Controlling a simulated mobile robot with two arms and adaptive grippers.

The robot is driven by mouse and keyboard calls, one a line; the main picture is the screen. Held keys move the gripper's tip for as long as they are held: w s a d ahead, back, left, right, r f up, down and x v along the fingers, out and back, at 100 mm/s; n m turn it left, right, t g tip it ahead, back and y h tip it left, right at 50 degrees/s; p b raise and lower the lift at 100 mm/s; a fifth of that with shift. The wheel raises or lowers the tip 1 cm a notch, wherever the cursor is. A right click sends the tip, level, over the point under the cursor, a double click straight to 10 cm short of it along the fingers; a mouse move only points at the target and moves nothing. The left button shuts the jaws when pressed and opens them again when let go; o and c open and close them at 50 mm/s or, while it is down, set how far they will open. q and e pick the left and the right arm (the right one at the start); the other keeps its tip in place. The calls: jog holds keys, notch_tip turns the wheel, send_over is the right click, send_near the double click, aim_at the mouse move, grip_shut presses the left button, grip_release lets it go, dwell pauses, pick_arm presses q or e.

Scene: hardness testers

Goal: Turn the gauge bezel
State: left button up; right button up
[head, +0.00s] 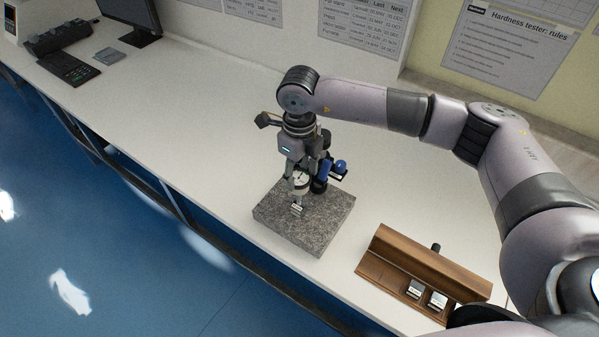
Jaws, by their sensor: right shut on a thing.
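The dial gauge (302,181) has a small white face and sits above a speckled grey stone block (318,232) on the white bench. A blue part of the gauge stand (320,184) shows just to its right. My right gripper (301,174) points down from above and is shut on the gauge at its bezel. The fingertips are small in the picture and partly merge with the gauge and stand. A small metal block (297,209) is on the stone below the gauge. My left gripper is not in view.
A wooden rack (425,268) with metal blocks stands at the bench's front right. Wall sheets hang behind.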

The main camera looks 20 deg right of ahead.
aim_at(300, 177)
dwell(0.3)
jog(key=o, duration=0.9)
notch_tip(300, 177, up, 12)
jog(key=shift+r, duration=0.1)
dwell(0.3)
